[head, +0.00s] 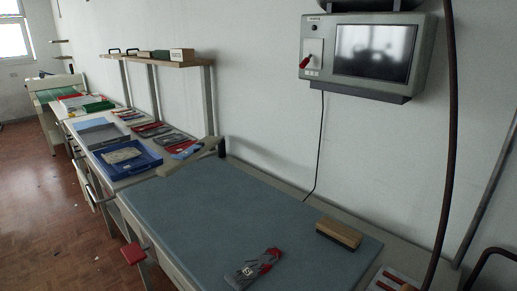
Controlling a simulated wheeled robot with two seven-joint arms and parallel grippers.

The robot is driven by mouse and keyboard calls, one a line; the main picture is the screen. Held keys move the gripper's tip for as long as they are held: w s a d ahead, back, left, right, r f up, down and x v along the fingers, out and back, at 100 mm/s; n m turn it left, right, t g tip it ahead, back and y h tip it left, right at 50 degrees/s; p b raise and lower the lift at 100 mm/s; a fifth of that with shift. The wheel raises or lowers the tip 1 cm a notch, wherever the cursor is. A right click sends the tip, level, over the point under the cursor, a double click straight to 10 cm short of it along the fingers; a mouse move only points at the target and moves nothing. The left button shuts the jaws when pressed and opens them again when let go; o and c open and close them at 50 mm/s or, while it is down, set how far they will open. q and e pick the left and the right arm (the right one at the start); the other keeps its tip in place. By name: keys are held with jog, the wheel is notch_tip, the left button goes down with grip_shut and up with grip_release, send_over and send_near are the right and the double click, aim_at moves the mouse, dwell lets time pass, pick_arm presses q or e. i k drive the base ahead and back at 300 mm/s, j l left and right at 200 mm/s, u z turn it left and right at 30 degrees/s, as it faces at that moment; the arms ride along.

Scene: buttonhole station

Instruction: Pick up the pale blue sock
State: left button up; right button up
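A small flat pale blue piece (187,151), which may be the pale blue sock, lies at the near end of a row of flat dark and red pieces on the side bench. It is small here, and a beige board (190,158) stands just in front of it and may hide part of it. A dark grey and red flat piece with a pale mark (254,268) lies on the near blue-grey table top (215,215). Neither of my grippers shows in the head view.
A blue tray (127,171) sits left of the pale blue piece. A wooden-backed brush or block (338,233) lies on the table's right. A screen unit (365,52) hangs on the wall, and a shelf (165,61) stands above the bench. The table's middle is clear.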

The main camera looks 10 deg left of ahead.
aim_at(182, 156)
jog(key=i+j+z, duration=0.1)
jog(key=j+z, duration=0.85)
jog(key=k+j+z, duration=0.15)
jog(key=j+z, duration=0.35)
jog(key=j, duration=0.15)
jog(key=k+j+z, duration=0.15)
jog(key=j+z, duration=0.3)
